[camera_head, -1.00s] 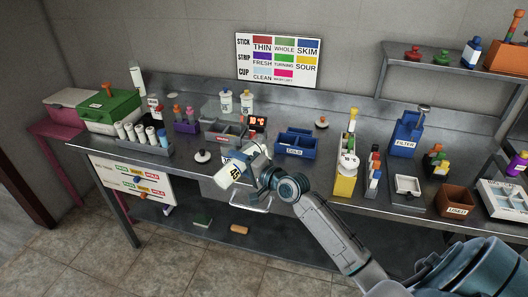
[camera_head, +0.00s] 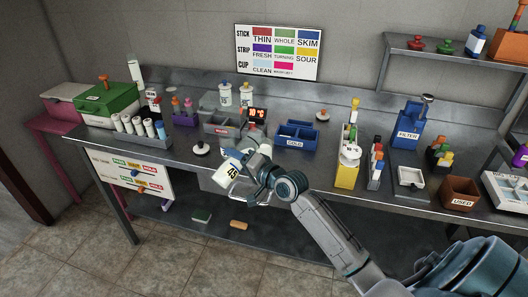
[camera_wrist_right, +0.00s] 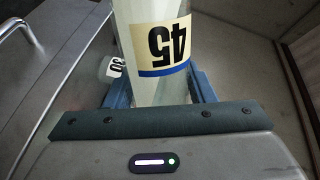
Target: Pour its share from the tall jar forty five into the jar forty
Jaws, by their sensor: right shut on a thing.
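The tall jar forty five (camera_head: 233,170) is white with a cream label reading 45, and it leans in the head view. My right gripper (camera_head: 251,177) is shut around it and holds it in front of the bench edge. In the right wrist view the jar forty five (camera_wrist_right: 155,90) stands between the fingers, its label upside down and its ends out of frame. Two pale jars (camera_head: 225,95) (camera_head: 247,95) stand at the back of the bench, their labels too small to read surely. I cannot tell which jar is forty. My left gripper is not in view.
A grey bin (camera_head: 222,124) and a blue COLD bin (camera_head: 296,135) lie behind the held jar. A yellow holder (camera_head: 346,176) stands to the right. A round white lid (camera_head: 200,148) lies to the left.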

